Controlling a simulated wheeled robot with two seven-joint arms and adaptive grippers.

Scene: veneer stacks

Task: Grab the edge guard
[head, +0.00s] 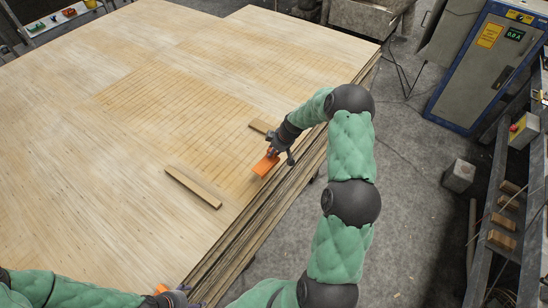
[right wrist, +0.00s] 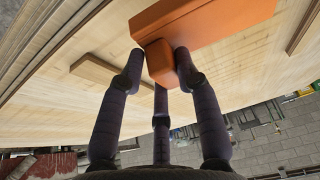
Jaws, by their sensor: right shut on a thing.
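An orange edge guard (head: 265,166) is at the right edge of the veneer stack (head: 120,160). My right gripper (head: 276,151) is shut on it. In the right wrist view the orange guard (right wrist: 205,22) has a small rounded block, and the dark fingers of my right gripper (right wrist: 160,66) close around that block. I cannot tell whether the guard touches the stack. My left gripper (head: 178,296) is at the bottom edge of the head view, beside a second orange piece (head: 161,288). It is mostly cut off and I cannot tell its jaws.
Two wooden strips lie on the stack, one left of the guard (head: 193,187) and one behind my right gripper (head: 260,127). A blue-edged cabinet (head: 487,70) stands at the upper right. A rack with wood blocks (head: 500,240) is at the right. Grey floor (head: 420,190) lies between.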

